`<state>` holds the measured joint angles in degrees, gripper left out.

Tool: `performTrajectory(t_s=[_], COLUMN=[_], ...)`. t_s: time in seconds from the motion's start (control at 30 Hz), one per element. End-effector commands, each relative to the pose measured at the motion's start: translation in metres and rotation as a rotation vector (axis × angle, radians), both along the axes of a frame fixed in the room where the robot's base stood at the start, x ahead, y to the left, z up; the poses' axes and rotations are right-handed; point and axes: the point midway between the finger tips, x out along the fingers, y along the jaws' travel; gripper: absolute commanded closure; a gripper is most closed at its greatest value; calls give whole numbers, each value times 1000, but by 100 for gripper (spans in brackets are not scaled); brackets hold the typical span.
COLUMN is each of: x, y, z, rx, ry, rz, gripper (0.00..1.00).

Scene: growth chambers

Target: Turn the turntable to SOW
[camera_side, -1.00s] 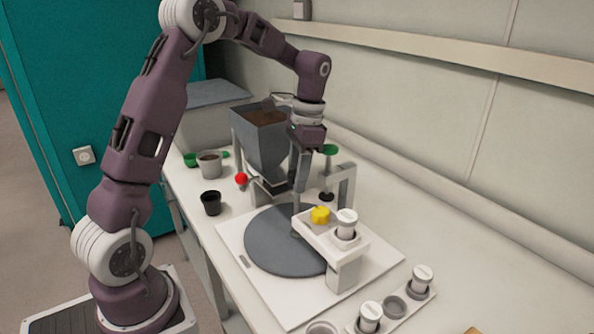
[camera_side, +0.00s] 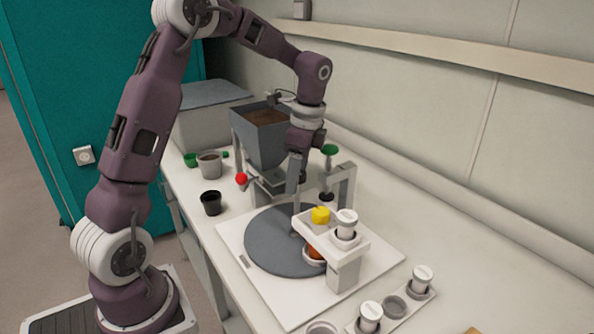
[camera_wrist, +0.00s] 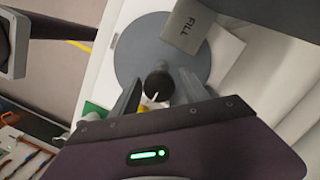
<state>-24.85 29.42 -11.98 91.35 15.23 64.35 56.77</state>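The turntable (camera_side: 270,240) is a round grey disc on a white base plate; the wrist view also shows it (camera_wrist: 140,48). A dark knob (camera_wrist: 157,84) with a white mark stands at its middle. My gripper (camera_wrist: 159,84) points down over the disc, with a finger close against each side of the knob; it appears shut on it. The side view shows my gripper (camera_side: 295,205) partly behind a white stand. A grey plate marked FILL (camera_wrist: 186,26) sits over the disc's edge. An orange item (camera_side: 315,252) shows at the disc's edge under the stand. No SOW mark is readable.
The white stand (camera_side: 345,270) carries a yellow piece (camera_side: 320,215) and a white-capped jar (camera_side: 346,222). A soil-filled hopper (camera_side: 262,140) stands behind the disc. A black pot (camera_side: 211,203) is at the left; a jar rack (camera_side: 395,306) is in front.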

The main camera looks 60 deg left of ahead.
Motion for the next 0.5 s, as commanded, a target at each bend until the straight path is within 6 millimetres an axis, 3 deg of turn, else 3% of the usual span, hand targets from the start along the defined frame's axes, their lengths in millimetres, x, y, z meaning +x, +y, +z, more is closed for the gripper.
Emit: performTrajectory(t_s=[0.23,0.5], x=[0,1], y=[-1,-1], z=[2,36], rx=[-1,-1], ry=[0,-2], rz=[1,2], gripper=[47,47])
